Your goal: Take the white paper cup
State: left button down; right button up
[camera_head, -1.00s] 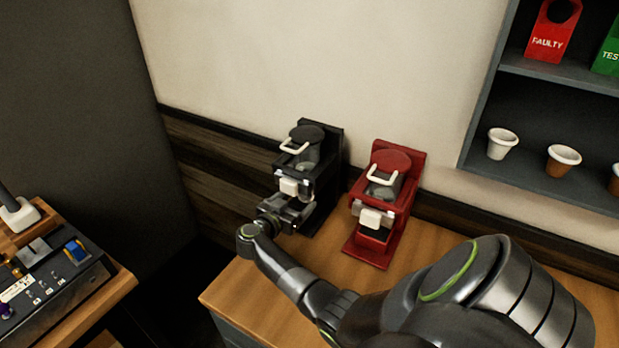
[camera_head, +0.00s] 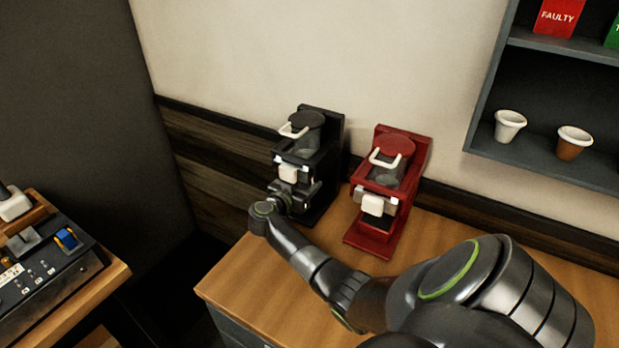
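The white paper cup (camera_head: 509,125) stands upright on the lower shelf at the upper right. My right arm comes in from the lower right and reaches across the counter to the black brewer (camera_head: 311,150). My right gripper (camera_head: 296,196) is at the lower front of that brewer, far to the left of the cup. Its fingers are small and dark against the brewer, so I cannot tell whether they are open or hold anything. My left gripper is out of view.
A brown cup with a white rim (camera_head: 572,146) stands to the right of the white cup. A red brewer (camera_head: 384,185) stands beside the black one. A red FAULTY tag (camera_head: 557,17) is on the upper shelf. A control box (camera_head: 50,268) sits at the left.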

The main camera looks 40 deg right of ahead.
jog(key=c, duration=0.4)
jog(key=shift+w+b, duration=0.1)
jog(key=shift+b, duration=0.35)
jog(key=shift+w+a+b, duration=1.35)
jog(key=shift+w+b, duration=0.45)
jog(key=shift+w, duration=0.8)
jog(key=shift+w+a+b, duration=1.35)
jog(key=shift+w+b, duration=0.5)
jog(key=shift+w, duration=0.8)
jog(key=shift+w+a+b, duration=1.35)
jog(key=shift+w+b, duration=0.45)
jog(key=shift+w, duration=0.8)
